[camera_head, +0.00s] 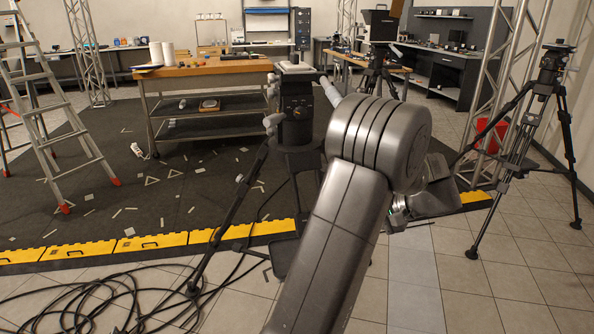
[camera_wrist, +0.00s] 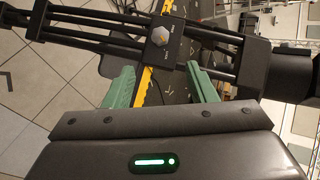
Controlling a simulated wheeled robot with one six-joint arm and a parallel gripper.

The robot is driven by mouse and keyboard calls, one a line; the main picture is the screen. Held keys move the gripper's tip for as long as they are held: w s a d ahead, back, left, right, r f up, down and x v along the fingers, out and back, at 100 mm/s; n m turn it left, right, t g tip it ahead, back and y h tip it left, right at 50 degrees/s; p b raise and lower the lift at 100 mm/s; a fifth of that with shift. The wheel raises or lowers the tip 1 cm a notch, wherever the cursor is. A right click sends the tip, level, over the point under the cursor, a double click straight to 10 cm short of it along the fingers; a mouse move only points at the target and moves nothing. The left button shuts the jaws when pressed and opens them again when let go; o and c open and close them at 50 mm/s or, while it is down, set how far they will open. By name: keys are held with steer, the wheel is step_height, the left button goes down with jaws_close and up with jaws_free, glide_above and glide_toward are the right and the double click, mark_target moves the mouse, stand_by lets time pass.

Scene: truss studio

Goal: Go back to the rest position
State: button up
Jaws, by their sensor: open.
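My gripper shows in the wrist view (camera_wrist: 160,88) as two green fingers set well apart, open, with nothing between them that I can see held. Beyond the fingers runs a black tripod (camera_wrist: 100,30) with several parallel tubes and a grey hexagonal part. I cannot tell how close the fingers are to it. In the head view my grey arm rises through the middle and bends at a large round joint. It hides most of my gripper there; only a small greenish part shows right of the arm.
A black tripod (camera_head: 296,128) stands just left of my arm, and another tripod (camera_head: 560,110) stands at right. A ladder (camera_head: 45,95) is at left. A workbench (camera_head: 205,75) stands behind. Yellow cable ramps (camera_head: 150,242) edge the dark mat. Loose cables (camera_head: 90,305) lie at front left.

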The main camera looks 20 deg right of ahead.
steer(key=x, duration=1.3)
steer(key=shift+a+r, duration=0.1)
